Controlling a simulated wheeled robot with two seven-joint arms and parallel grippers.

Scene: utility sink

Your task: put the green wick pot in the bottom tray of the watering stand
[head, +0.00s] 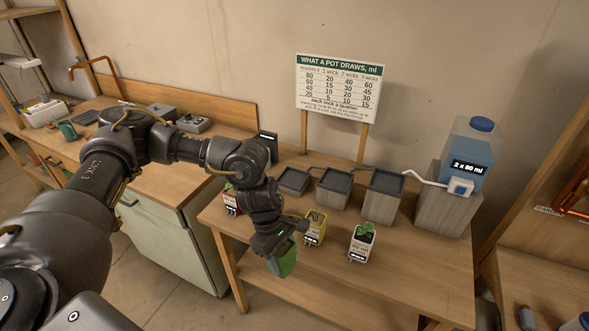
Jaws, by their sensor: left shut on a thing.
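My left gripper (272,245) reaches in from the left and is shut on the green wick pot (283,261). It holds the pot near the table's front edge, in front of the watering stand. The pot is partly hidden by the gripper, and I cannot tell its exact height above the table. The watering stand has stepped trays: the bottom tray (293,181) at the left, the middle tray (335,183) and the top tray (385,185). I see no pot in these trays. My right gripper is not in view.
A red pot (231,200), a yellow pot (315,229) and a white pot (361,245) with a plant stand on the table (423,272). A blue water tank (468,155) stands at the right. A chart sign (338,88) rises behind the trays.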

